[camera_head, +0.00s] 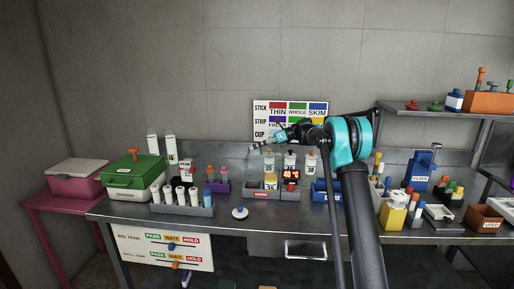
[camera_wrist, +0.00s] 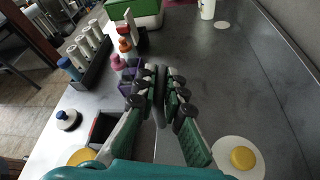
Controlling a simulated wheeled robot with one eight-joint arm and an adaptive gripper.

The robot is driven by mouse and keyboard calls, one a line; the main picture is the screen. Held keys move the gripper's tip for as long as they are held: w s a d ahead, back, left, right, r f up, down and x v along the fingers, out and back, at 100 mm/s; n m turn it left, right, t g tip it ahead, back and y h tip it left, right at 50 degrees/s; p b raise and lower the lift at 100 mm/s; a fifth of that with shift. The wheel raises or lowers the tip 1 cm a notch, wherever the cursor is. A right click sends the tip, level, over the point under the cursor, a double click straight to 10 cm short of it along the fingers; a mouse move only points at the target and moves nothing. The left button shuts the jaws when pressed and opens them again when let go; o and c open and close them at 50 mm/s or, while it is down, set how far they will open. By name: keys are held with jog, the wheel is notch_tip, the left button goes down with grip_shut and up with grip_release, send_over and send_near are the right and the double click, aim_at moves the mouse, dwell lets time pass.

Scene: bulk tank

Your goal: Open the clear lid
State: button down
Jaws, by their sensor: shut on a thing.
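I cannot make out a clear lid for certain in either view. My gripper (camera_head: 258,146) is raised over the back of the steel bench, left of the teal arm joint. It also shows in the wrist view (camera_wrist: 165,80), where the two fingers come close together at the tips.
A grey rack (camera_head: 182,208) of white tubes and a white disc with a blue knob (camera_head: 240,212) are at the front. Several bottles stand behind the middle. A pink box (camera_head: 75,183) is at far left. The right side is crowded under a shelf (camera_head: 430,110).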

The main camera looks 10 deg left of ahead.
jog(key=shift+w+a+f, duration=0.25)
jog(key=shift+w+f, duration=0.4)
jog(key=shift+w, duration=0.05)
jog(key=c, duration=1.7)
grip_release()
jog(key=shift+o, duration=0.5)
jog(key=shift+w, duration=0.1)
jog(key=shift+d, duration=0.15)
jog(key=v, duration=1.1)
jog(key=shift+d, duration=0.4)
jog(key=shift+r, duration=0.1)
